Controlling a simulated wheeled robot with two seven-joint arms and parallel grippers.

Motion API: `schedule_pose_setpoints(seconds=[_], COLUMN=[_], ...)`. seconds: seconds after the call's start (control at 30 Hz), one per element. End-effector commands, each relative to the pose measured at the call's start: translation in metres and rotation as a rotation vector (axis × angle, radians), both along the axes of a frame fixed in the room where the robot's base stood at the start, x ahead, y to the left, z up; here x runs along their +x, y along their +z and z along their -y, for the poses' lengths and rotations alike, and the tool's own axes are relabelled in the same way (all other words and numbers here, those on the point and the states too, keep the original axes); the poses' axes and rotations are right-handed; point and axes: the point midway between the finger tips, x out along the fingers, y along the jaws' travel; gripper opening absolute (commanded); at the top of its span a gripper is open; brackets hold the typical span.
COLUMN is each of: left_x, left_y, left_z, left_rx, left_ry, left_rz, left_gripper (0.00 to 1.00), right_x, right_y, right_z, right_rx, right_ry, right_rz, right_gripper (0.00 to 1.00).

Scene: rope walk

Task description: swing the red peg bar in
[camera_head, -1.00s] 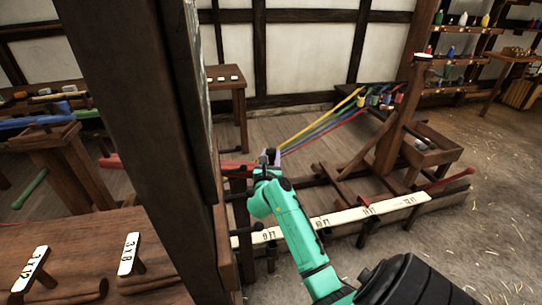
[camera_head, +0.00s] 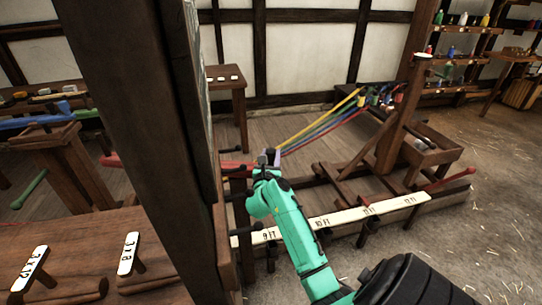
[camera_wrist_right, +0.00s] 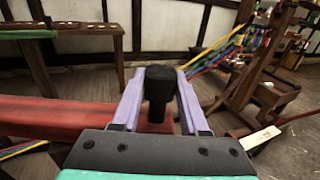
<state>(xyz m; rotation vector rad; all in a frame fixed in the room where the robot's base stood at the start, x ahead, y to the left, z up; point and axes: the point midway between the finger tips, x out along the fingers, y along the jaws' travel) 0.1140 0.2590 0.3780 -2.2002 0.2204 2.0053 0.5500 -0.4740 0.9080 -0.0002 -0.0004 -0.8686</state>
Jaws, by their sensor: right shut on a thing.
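The red peg bar (camera_head: 236,164) shows behind the dark post in the head view, with a red length at the post's left side as well. In the right wrist view the red bar (camera_wrist_right: 55,116) runs in from the left, below the fingers. My right gripper (camera_head: 266,158) is at the bar's right end. In the wrist view its lavender fingers (camera_wrist_right: 160,90) stand on both sides of a black upright peg (camera_wrist_right: 160,80) and are shut on it. The peg's lower part is partly hidden by the gripper. My left gripper is not in view.
A thick dark post (camera_head: 135,120) blocks much of the left side. A white length board (camera_head: 340,217) lies in front of the wooden frame. Coloured strands (camera_head: 325,120) run to the back right. A red handle (camera_head: 452,180) sticks out at the right. The floor at the right is clear.

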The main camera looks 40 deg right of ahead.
Motion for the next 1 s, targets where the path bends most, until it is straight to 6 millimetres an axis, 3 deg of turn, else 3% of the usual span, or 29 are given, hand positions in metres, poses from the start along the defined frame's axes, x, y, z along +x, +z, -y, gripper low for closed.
schedule_pose_setpoints(seconds=[0.3, 0.63, 0.67, 0.73, 1.0], left_x=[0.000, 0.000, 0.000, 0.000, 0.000], left_y=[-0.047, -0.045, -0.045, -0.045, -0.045], left_z=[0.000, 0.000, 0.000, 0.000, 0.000], left_rx=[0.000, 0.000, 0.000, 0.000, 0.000], left_ry=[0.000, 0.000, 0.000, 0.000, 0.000], left_rz=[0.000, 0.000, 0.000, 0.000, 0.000], left_gripper=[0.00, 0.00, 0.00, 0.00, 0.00], right_x=[-0.014, -0.017, -0.017, -0.018, -0.017], right_y=[-0.008, -0.002, -0.001, -0.001, -0.001], right_z=[-0.026, -0.028, -0.028, -0.028, -0.028], right_rx=[0.006, 0.003, 0.003, 0.003, 0.002], right_ry=[-0.232, -0.263, -0.263, -0.263, -0.262], right_rz=[0.002, -0.002, -0.002, -0.002, -0.001], right_gripper=[0.00, 0.00, 0.47, 0.74, 0.74])
